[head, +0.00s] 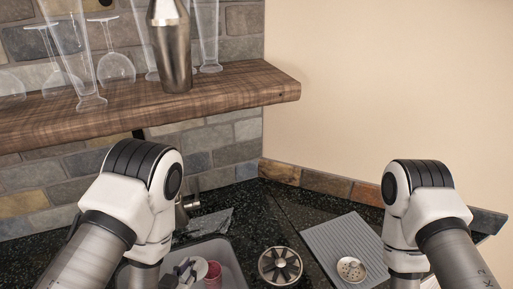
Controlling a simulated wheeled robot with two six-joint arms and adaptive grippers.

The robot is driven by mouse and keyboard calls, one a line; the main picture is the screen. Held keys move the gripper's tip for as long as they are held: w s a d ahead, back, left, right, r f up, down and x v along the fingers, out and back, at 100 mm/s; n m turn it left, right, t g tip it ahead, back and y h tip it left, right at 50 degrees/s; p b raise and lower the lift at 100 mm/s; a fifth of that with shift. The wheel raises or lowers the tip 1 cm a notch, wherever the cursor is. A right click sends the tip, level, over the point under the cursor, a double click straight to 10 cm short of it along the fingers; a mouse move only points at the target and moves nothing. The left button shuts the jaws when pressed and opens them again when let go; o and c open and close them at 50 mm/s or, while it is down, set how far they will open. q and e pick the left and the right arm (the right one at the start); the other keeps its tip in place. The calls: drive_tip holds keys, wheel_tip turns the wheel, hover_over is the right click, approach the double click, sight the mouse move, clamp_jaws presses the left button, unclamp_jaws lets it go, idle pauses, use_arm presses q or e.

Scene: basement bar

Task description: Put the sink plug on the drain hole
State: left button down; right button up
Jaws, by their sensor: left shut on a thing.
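My left gripper (187,270) is low in the view, over the grey sink (229,258), and only partly shows. It is shut on a small pale round disc (200,267), which looks like the sink plug; its edge facing me is tilted up. The disc is above the sink, in front of or beside a red cup (213,275) in the basin. The drain hole is not visible; the gripper, the arm and the picture's lower edge hide much of the basin. My right gripper is out of view below the right arm.
A round metal piece with dark slots (280,266) sits on the dark counter right of the sink. A perforated metal strainer (351,269) lies on a grey ribbed mat (334,243). A faucet (183,211) stands behind the sink. Above, a wooden shelf (220,92) holds glasses and a shaker (171,48).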

use_arm(q)
drive_tip(key=w+a+n+y, duration=0.2)
drive_tip(key=a+y, duration=0.1)
drive_tip(key=shift+w+f+n+b, duration=0.15)
drive_tip(key=shift+w+n+b, duration=0.15)
drive_tip(key=shift+w+n, duration=0.1)
wheel_tip(320, 180, down, 4)
drive_tip(key=b, duration=0.4)
drive_tip(key=shift+s+f, duration=0.1)
drive_tip(key=shift+f, duration=0.05)
drive_tip(key=shift+f+b, duration=0.3)
drive_tip(key=shift+b, duration=0.1)
drive_tip(key=shift+r, duration=0.1)
